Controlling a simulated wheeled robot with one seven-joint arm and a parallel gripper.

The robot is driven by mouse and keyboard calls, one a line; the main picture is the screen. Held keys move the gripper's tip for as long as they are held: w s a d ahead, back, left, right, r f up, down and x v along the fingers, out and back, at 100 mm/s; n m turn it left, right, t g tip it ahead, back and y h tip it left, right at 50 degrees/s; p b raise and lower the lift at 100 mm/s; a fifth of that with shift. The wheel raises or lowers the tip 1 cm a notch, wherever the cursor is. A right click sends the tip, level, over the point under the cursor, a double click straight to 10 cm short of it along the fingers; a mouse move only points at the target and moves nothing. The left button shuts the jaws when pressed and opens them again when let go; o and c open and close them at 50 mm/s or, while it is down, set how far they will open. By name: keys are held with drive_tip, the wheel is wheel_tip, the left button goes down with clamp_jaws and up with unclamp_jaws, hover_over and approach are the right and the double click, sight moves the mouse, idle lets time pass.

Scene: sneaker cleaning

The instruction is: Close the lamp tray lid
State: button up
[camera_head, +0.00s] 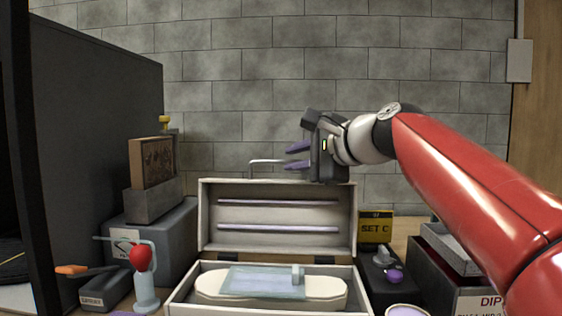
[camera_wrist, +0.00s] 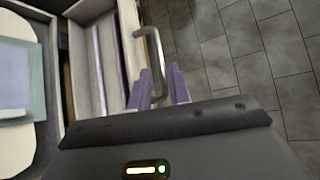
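The lamp tray (camera_head: 175,304) is a pale box on the bench with its lid (camera_head: 207,217) standing open behind it. Two purple lamp bars (camera_head: 278,203) run across the lid's inner face. A bent metal handle (camera_head: 268,161) rises from the lid's upper edge. My gripper (camera_head: 297,156) is open above the lid's right half, its two purple fingers pointing left, near the handle. In the wrist view my gripper (camera_wrist: 160,88) has its fingers apart, with the handle (camera_wrist: 150,45) reaching close to the gap. I cannot tell whether they touch. A pale sole-shaped piece under a bluish clear sheet (camera_head: 262,283) lies in the tray.
A red-topped stand (camera_head: 146,275) and a grey box (camera_head: 172,230) are at left. A yellow "SET C" box (camera_head: 376,228) and a dark bin (camera_head: 433,270) are at right. A block wall (camera_head: 280,70) stands behind.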

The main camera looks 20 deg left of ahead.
sight(280, 162)
drive_tip(key=p+x, duration=0.1)
drive_tip(key=x, duration=0.5)
clamp_jaws()
